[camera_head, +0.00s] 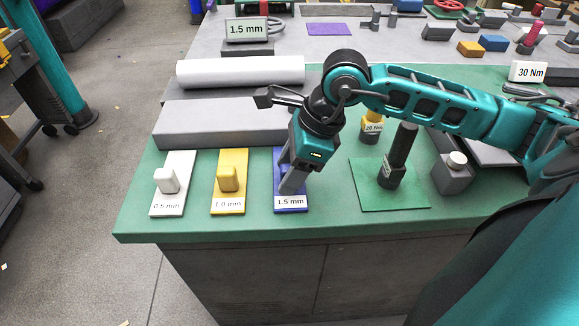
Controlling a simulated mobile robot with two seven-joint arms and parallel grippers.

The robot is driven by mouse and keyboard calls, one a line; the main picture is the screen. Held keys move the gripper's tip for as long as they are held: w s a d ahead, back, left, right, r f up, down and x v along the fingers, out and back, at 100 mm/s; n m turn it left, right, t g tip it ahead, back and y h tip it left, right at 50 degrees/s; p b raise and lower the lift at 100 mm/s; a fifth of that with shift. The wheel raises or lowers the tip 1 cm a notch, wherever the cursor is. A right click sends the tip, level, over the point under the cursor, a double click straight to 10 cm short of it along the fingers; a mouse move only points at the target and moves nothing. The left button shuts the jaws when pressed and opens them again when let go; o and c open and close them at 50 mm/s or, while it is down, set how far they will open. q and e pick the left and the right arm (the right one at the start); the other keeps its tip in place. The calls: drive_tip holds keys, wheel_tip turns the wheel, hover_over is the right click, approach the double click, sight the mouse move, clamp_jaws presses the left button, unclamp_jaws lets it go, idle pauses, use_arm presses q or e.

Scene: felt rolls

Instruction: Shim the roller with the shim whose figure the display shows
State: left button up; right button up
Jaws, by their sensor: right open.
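The display (246,29) at the back reads 1.5 mm. The white roller (240,71) lies at the rear of a grey block (225,123). Three shims lie in front of it on the green mat: a white one marked 0.5 mm (179,196), a yellow one marked 1.0 mm (229,192) and a blue one marked 1.5 mm (291,203). My right gripper (292,184) points down over the blue shim with its jaws open. The gripper covers the blue shim's knob, so I cannot tell whether it touches it. My left gripper is out of view.
Right of the gripper stand a dark upright tool (400,150) on a green pad (390,202), a yellow 20 Nm piece (372,127) and a grey block with a white knob (455,172). A 30 Nm sign (528,72) stands farther right. The mat's front strip is clear.

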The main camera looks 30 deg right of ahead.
clamp_jaws()
idle(0.5)
